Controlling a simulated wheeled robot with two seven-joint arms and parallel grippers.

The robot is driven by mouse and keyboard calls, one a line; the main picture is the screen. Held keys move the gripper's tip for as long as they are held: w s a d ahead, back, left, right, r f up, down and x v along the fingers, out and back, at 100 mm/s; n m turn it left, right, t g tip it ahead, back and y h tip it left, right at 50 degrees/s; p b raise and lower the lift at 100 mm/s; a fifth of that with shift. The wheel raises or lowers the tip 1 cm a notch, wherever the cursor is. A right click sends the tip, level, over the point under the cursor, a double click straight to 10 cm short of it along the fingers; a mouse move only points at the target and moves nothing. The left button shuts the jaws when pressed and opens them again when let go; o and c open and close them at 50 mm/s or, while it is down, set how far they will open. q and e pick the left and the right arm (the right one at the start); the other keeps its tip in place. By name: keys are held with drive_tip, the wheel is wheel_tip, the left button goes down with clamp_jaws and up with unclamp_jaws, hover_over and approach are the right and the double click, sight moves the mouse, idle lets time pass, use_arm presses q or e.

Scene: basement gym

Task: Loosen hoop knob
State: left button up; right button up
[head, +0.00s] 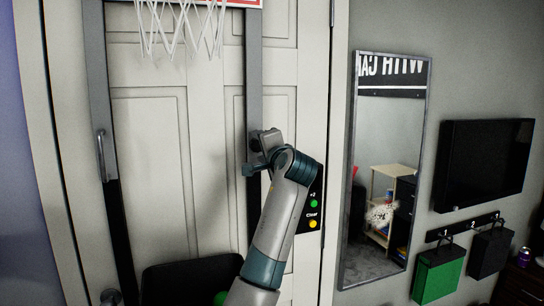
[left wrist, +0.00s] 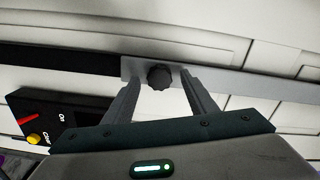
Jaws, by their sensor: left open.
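The hoop knob (left wrist: 159,77) is dark, round and ridged. In the left wrist view it sits on a grey metal bracket on the dark rail. My left gripper (left wrist: 161,82) is open, with one finger on each side of the knob and a visible gap to each. In the head view my left gripper (head: 258,152) is at the right upright (head: 254,70) of the hoop frame, and it hides the knob there. The hoop net (head: 180,28) hangs at the top of the head view. My right gripper is not in view.
A dark score panel (head: 313,205) with green and yellow buttons is just right of my left arm. A white panelled door (head: 150,130) stands behind the frame. A mirror (head: 385,170), a television (head: 484,163) and hanging green and black bags (head: 438,273) are on the right wall.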

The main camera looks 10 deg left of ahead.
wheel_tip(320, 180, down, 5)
drive_tip(key=b, duration=0.5)
use_arm(q)
drive_tip(key=b+v, duration=0.1)
drive_tip(key=v, duration=1.6)
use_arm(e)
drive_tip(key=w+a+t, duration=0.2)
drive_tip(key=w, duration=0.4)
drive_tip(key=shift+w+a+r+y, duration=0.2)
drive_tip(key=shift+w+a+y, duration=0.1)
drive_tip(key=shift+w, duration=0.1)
use_arm(q)
drive_tip(key=shift+d+f, duration=0.1)
